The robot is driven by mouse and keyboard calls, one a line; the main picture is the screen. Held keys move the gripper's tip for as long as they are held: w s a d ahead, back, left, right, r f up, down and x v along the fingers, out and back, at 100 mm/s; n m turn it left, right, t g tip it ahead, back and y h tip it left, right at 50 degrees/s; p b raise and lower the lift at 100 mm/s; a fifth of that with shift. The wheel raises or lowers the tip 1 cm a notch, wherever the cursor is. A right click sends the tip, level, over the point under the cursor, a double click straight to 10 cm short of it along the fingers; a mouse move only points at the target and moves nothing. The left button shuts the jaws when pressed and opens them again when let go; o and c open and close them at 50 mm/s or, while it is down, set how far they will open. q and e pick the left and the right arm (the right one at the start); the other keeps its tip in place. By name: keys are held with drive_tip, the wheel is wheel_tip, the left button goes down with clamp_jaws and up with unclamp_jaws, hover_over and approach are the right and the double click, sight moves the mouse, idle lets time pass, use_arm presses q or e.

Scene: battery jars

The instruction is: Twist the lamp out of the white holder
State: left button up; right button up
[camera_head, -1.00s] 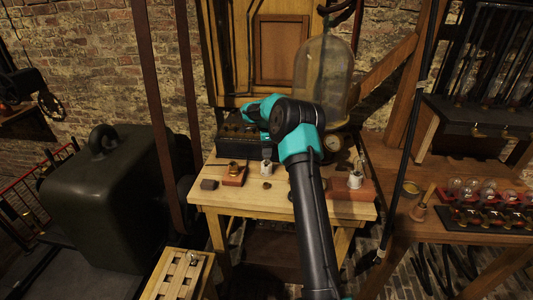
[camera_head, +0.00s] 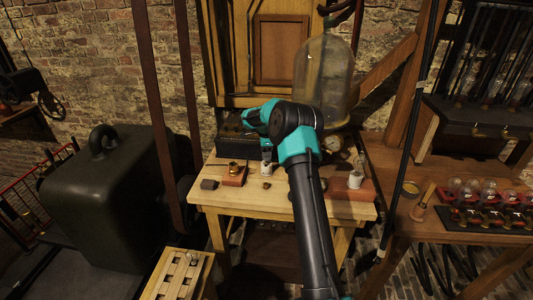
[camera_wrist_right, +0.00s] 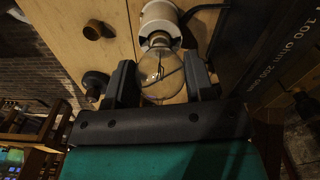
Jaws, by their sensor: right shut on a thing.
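The lamp (camera_wrist_right: 160,75) is a clear glass bulb seated in the white holder (camera_wrist_right: 159,19) in the right wrist view. My right gripper (camera_wrist_right: 163,82) is shut on the lamp's glass, with one dark finger on each side. In the head view the white holder (camera_head: 266,168) stands on the wooden table (camera_head: 240,198), and my right gripper (camera_head: 265,148) is directly above it. The lamp is largely hidden there by the gripper. My left gripper is not in view.
A brass fitting on a brown block (camera_head: 233,175) stands left of the holder. Another white holder (camera_head: 355,180) stands to the right. A glass dome (camera_head: 322,75) and a dark box (camera_head: 235,140) are behind. Several bulbs fill a rack (camera_head: 485,215) at far right.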

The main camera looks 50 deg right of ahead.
drive_tip(key=c, duration=0.3)
drive_tip(key=n, duration=0.3)
drive_tip(key=shift+n, duration=0.3)
drive_tip(key=shift+c, duration=0.2)
drive_tip(key=shift+n, duration=1.4)
drive_tip(key=shift+n, duration=0.8)
drive_tip(key=n, duration=0.4)
drive_tip(key=shift+n, duration=0.4)
drive_tip(key=n, duration=0.5)
drive_tip(key=shift+r, duration=1.35)
